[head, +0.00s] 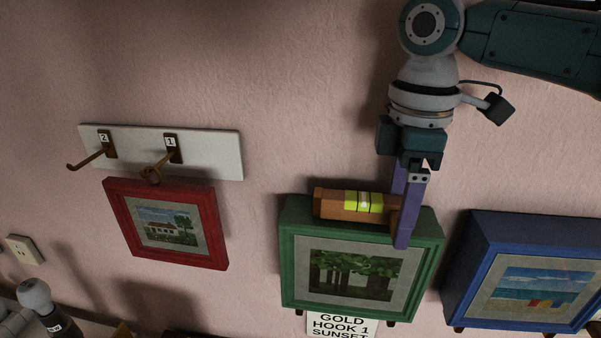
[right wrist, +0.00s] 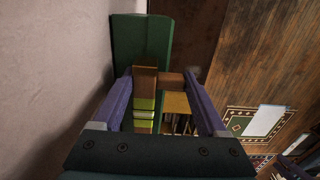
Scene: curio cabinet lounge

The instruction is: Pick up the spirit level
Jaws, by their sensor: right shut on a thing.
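The spirit level (head: 345,204) is a brown wooden bar with a yellow-green vial section. In the head view it lies lengthwise along the top of the green picture frame (head: 294,250); I cannot tell whether it still touches the frame. My right gripper (head: 402,238) comes down from above at the level's right end, its purple fingers shut on it. In the right wrist view the spirit level (right wrist: 145,84) and a brown side piece lie between the two fingers, with the green frame (right wrist: 127,45) beyond. Part of the level is hidden by the fingers.
A blue-framed picture (head: 471,260) is close on the right. A red-framed picture (head: 120,215) hangs left, below a white board (head: 213,155) with two hooks marked 2 and 1. A sign (head: 341,325) is below the green frame. The wall above is clear.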

